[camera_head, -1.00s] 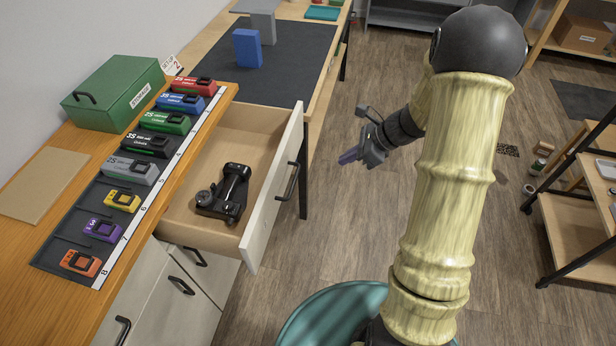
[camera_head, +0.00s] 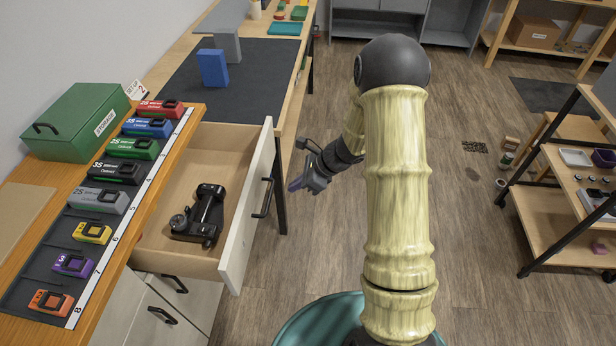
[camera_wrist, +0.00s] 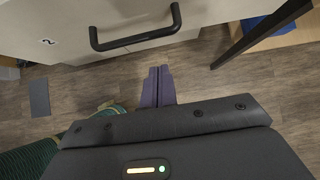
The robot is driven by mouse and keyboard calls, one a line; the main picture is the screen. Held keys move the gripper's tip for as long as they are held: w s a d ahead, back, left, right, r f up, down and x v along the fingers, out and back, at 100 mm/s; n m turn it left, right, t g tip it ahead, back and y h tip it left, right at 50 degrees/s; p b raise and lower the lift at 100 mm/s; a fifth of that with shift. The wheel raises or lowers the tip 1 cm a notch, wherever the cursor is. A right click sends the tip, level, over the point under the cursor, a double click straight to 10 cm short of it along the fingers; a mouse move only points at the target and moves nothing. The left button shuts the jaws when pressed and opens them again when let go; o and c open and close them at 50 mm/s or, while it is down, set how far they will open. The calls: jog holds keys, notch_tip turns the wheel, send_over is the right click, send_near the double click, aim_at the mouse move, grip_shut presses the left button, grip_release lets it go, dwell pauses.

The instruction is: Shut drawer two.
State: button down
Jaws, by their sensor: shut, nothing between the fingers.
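Drawer two stands pulled open, its pale front (camera_head: 248,205) facing right with a dark bar handle (camera_head: 263,198). A black device with rollers (camera_head: 200,215) lies inside it. In the wrist view the drawer front (camera_wrist: 75,45) carries a small "2" label, and its handle (camera_wrist: 137,42) spans the upper middle. My gripper (camera_head: 293,186) is just right of the drawer front in the head view. In the wrist view its purple fingers (camera_wrist: 158,80) are together and empty, just below the handle in the picture. I cannot see any contact with the handle or front.
The bench top holds a green storage box (camera_head: 78,120) and a row of coloured packs (camera_head: 104,200). Closed drawers show below. A dark bench leg (camera_head: 280,185) stands just beyond the drawer. A shelving cart (camera_head: 545,215) is far right, with open floor between.

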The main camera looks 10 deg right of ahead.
jog(key=a, duration=0.1)
jog(key=w+a, duration=0.1)
jog(key=a+f, duration=0.1)
jog(key=shift+w+a, duration=0.15)
jog(key=shift+a, duration=0.2)
jog(key=shift+w+a, duration=0.1)
jog(key=shift+a, duration=0.05)
